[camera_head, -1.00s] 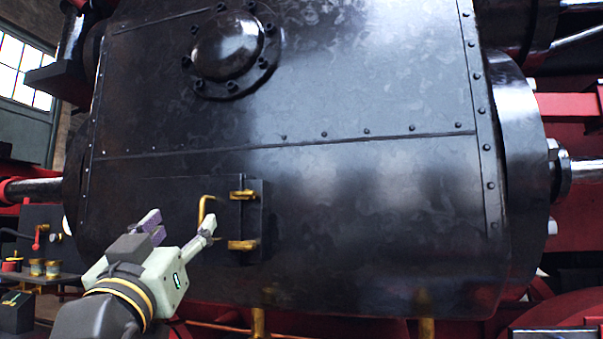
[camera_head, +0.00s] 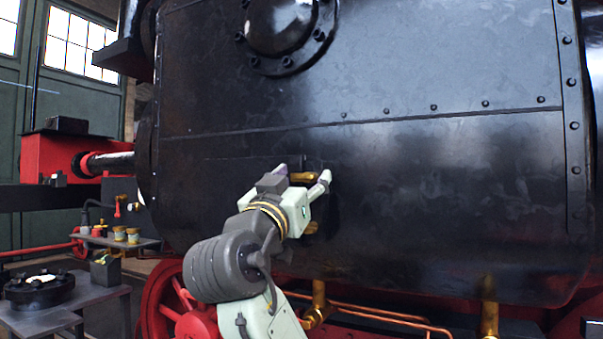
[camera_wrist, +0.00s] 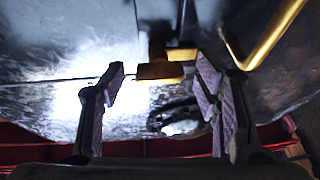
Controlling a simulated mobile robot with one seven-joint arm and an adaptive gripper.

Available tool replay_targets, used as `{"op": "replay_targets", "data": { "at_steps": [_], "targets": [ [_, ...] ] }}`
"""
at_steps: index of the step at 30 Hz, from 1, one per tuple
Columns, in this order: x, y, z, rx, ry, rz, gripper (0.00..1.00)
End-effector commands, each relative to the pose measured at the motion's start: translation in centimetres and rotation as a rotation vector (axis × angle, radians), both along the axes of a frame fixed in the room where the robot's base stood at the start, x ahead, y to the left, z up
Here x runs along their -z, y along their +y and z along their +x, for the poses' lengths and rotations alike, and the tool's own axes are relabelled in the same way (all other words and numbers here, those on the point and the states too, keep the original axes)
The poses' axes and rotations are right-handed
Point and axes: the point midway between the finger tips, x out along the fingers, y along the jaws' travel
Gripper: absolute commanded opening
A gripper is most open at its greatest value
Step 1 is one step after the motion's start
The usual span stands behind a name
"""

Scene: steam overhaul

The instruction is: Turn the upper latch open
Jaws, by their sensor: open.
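The upper latch (camera_head: 304,178) is a small brass bar on the dark panel low on the black cylinder casing. It looks roughly level. My gripper (camera_head: 303,172) is open, with one finger on each side of this latch in the head view. The wrist view shows the brass latch (camera_wrist: 160,71) between and beyond the padded fingertips (camera_wrist: 160,78), with a visible gap to the left finger. I cannot tell whether either finger touches it. The lower brass latch (camera_head: 311,227) shows below the gripper. My gripper hides much of the panel and its handle in the head view.
A brass handle bar (camera_wrist: 268,36) stands out close to the right finger in the wrist view. Brass pipes (camera_head: 319,296) run below the casing. A cart (camera_head: 75,312) with parts stands at the lower left. The casing to the right is bare.

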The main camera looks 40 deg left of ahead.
Motion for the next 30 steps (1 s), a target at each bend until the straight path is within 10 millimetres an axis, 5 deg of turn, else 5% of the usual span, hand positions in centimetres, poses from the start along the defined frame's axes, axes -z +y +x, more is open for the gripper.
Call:
{"op": "replay_targets", "data": {
  "at_steps": [8,30],
  "targets": [
    [0.0,0.06,0.12,-0.001,0.0,0.0,0.57],
    [-0.03,0.04,0.06,-0.001,-0.001,0.0,0.09]
  ]
}}
